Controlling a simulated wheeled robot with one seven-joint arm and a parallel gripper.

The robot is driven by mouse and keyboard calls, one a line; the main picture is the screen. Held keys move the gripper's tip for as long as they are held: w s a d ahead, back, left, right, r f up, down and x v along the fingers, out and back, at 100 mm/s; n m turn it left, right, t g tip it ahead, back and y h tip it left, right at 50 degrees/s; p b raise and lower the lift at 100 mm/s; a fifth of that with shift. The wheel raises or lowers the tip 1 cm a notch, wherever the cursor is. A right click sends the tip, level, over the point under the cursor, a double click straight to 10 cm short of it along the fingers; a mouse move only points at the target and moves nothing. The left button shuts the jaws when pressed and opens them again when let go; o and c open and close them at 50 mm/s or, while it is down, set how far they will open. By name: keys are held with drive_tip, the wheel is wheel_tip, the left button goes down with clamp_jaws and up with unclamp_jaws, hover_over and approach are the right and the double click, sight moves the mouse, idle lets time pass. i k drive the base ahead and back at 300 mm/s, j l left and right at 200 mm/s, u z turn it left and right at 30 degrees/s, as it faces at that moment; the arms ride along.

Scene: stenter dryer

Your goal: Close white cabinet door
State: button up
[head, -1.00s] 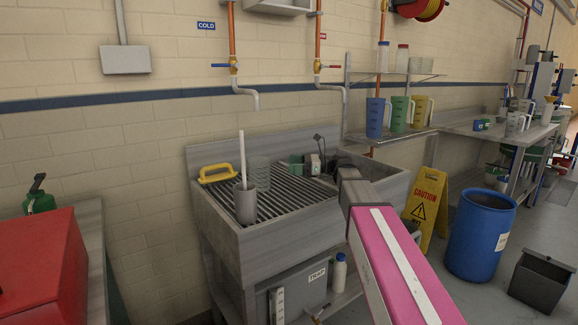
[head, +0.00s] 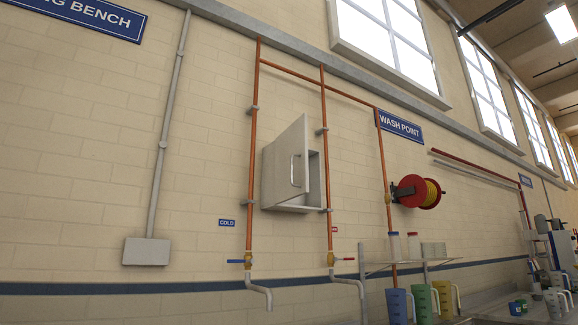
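The white cabinet (head: 318,181) hangs on the brick wall between two copper pipes in the head view. Its door (head: 287,165) stands open, swung out from the left side, with a pale bar handle (head: 295,171) on its face. Part of the dark interior shows to the right of the door. My gripper and arm are not in view now.
Copper pipes (head: 252,150) run on both sides of the cabinet, with taps below. A red hose reel (head: 415,191) is on the wall to the right. Below it, a shelf (head: 410,265) carries bottles, and several coloured jugs (head: 422,302) stand lower.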

sight(285, 161)
drive_tip(key=k, duration=1)
